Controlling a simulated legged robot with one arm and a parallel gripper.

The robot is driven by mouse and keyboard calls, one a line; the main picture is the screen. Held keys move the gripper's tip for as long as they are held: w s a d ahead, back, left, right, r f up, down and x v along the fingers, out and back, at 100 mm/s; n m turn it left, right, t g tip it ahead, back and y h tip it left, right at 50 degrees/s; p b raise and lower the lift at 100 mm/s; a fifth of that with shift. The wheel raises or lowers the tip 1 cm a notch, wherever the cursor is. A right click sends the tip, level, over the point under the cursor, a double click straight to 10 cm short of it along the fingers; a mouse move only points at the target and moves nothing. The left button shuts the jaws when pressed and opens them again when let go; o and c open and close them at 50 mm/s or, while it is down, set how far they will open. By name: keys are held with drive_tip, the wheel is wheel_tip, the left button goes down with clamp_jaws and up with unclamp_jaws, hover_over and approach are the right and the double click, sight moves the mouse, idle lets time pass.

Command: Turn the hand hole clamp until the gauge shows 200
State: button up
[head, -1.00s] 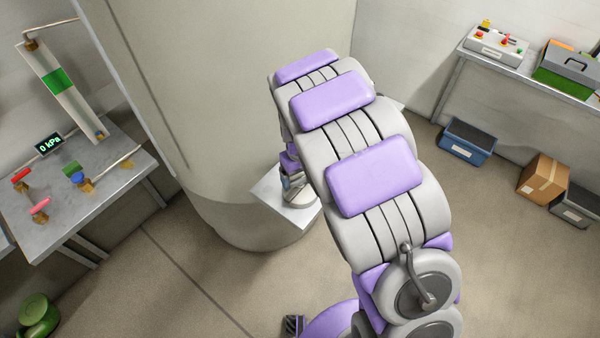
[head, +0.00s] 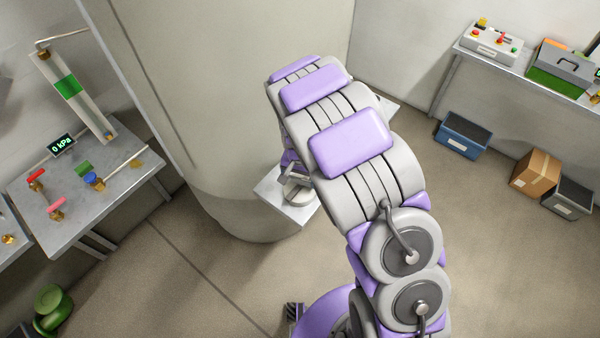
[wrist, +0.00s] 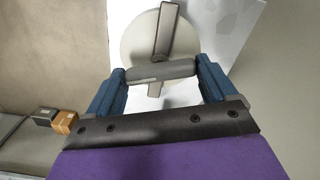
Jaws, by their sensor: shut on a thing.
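The hand hole clamp shows in the wrist view as a pale round disc (wrist: 140,40) with a dark bar across it and a grey handle piece (wrist: 160,72) in front. My gripper (wrist: 160,75) has its blue fingers at the two ends of this grey piece and is shut on it. In the head view the clamp (head: 297,192) sits at a light plate (head: 272,190) by the big cylinder, and my arm partly covers it. The gripper is mostly hidden there. A small dark display (head: 61,144) on the left bench reads 0 kPa.
The large pale cylinder (head: 235,90) stands close behind my arm. The left bench (head: 115,195) carries valves with red, pink and blue handles. On the right are a blue bin (head: 463,137), a cardboard box (head: 535,172) and a grey bin (head: 567,198). Floor between is clear.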

sight(299, 178)
drive_tip(key=shift+m+p, duration=0.3)
drive_tip(key=shift+m, duration=0.3)
drive_tip(key=o, duration=0.8)
drive_tip(key=shift+a, duration=0.15)
drive_tip(key=shift+o, duration=0.2)
wheel_tip(299, 178, up, 17)
drive_tip(key=p, duration=0.1)
drive_tip(key=shift+r+p, duration=0.15)
drive_tip(key=shift+p, duration=0.15)
